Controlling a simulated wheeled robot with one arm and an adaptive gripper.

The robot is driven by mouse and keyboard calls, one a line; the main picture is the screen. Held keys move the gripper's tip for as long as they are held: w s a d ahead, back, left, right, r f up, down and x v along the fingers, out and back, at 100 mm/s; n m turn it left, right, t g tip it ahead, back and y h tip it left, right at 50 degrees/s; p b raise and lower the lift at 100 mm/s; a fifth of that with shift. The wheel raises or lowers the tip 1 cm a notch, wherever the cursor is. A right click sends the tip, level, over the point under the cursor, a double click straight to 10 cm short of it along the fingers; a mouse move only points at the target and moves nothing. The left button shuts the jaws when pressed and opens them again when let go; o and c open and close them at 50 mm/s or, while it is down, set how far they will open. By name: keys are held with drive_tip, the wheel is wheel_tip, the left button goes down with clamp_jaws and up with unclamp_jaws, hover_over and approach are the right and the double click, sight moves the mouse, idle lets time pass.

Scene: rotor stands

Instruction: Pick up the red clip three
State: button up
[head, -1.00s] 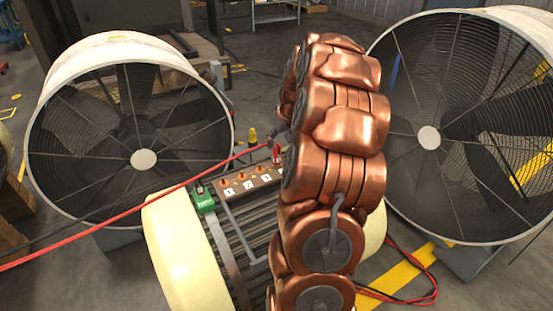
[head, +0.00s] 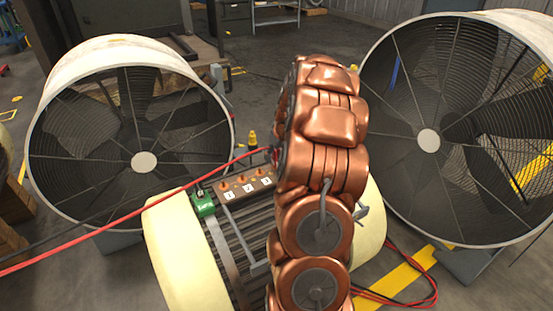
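The red clip sits at the end of the red cable (head: 150,199), by the right end of the terminal block. Only a sliver of red shows at the edge of my copper-coloured arm, and the rest is hidden behind it. The brown terminal block (head: 236,197) carries orange posts and white tags reading 1, 2 and 3 from left to right. The third tag (head: 265,183) is nearest the hidden clip. My gripper is behind my arm, and its fingers cannot be made out. I cannot tell whether it touches the clip.
A green box (head: 203,203) sits left of the block. The block stands on a ribbed machine with cream end rings (head: 178,255). Large fans stand at left (head: 143,161) and right (head: 428,140). A small yellow object (head: 252,139) is behind the block. Cables lie on the floor at lower right.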

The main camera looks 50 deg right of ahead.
clamp_jaws()
idle(0.5)
